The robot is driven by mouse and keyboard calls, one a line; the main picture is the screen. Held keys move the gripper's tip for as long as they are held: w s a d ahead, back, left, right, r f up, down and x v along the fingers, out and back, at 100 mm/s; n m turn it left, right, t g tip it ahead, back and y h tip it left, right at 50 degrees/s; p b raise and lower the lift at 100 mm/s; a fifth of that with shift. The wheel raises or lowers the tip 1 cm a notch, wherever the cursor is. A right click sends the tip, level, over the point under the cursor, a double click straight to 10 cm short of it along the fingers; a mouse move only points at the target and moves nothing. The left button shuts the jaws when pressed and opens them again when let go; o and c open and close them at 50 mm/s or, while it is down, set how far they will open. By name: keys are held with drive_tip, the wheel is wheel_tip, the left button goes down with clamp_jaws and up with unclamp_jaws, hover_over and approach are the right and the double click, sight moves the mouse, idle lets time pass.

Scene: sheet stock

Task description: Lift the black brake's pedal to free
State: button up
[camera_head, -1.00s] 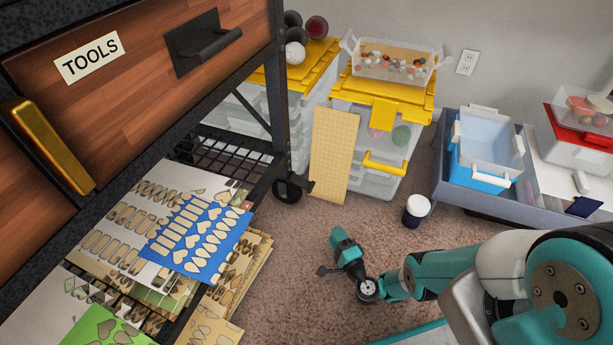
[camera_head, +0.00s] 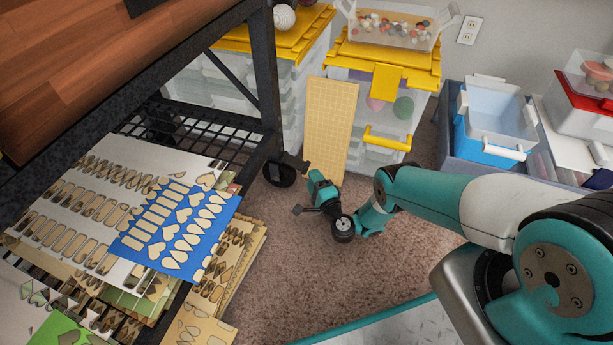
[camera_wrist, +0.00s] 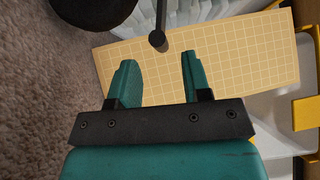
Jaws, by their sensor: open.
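The caster wheel (camera_head: 280,174) stands under the near corner post of the black rack. Its black brake pedal (camera_head: 299,163) sticks out to the right. In the wrist view the wheel (camera_wrist: 95,8) is cut off at the top left, and the pedal (camera_wrist: 157,39) shows as a dark rod with a rounded end. My gripper (camera_head: 315,178) is low over the carpet, just right of the wheel. In the wrist view its two teal fingers (camera_wrist: 158,62) are apart and empty, with the pedal's end just beyond the gap between their tips. I cannot tell the pedal's exact tilt.
A tan grid board (camera_head: 329,130) leans on the yellow-lidded clear bins (camera_head: 388,120) close behind my gripper. Cut sheets (camera_head: 100,200) lie stacked on the rack's lower shelf at left. A blue bin (camera_head: 487,135) stands at right. Carpet (camera_head: 285,260) is open in front.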

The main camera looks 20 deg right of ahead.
sight(306, 166)
drive_tip(key=w+b, duration=0.1)
drive_tip(key=b, duration=0.1)
drive_tip(key=w+b, duration=0.4)
drive_tip(key=shift+w+a, duration=0.1)
drive_tip(key=shift+a, duration=0.3)
drive_tip(key=shift+w+r+b, duration=0.2)
drive_tip(key=shift+b, duration=0.2)
clamp_jaws()
